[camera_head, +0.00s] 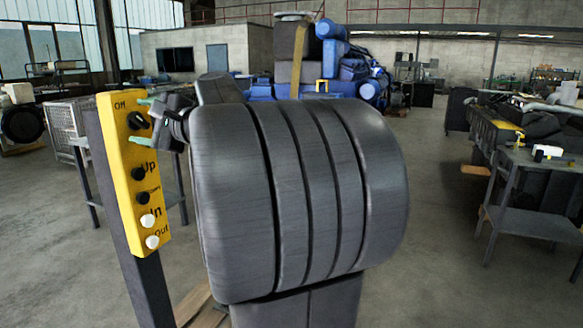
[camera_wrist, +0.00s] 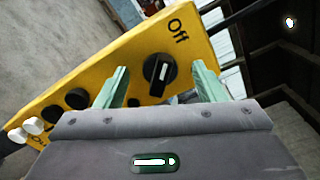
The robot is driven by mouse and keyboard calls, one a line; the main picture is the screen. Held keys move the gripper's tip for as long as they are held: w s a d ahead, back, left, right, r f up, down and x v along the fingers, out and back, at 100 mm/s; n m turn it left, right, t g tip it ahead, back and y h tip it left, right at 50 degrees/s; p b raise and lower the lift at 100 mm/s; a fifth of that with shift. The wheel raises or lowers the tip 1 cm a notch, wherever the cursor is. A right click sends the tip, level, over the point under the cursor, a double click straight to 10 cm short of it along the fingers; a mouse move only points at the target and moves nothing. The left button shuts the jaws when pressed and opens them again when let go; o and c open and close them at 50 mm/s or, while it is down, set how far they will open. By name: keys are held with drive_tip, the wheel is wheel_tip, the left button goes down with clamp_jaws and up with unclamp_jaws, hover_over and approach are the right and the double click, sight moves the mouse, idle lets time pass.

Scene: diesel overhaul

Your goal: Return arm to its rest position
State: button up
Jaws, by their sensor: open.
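My gripper (camera_head: 146,110) is at the upper part of a yellow control panel on a dark post, beside a black rotary knob (camera_head: 138,120). In the wrist view my gripper (camera_wrist: 160,78) has its two green fingers apart, one on each side of the knob (camera_wrist: 160,70), with nothing clamped between them. The knob's white mark points up and slightly right, toward the word Off. Whether the fingertips touch the panel cannot be told. My large grey arm fills the middle of the head view and hides much behind it.
The yellow panel (camera_head: 128,185) also has black knobs and two white buttons (camera_head: 150,231) lower down. Grey work tables stand at left and right (camera_head: 540,168). A blue engine (camera_head: 345,75) stands behind my arm. Floor at right centre (camera_head: 440,220) is clear.

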drive_tip(key=shift+r+m+p, duration=0.1)
drive_tip(key=shift+m+p, duration=0.6)
drive_tip(key=shift+m, duration=0.1)
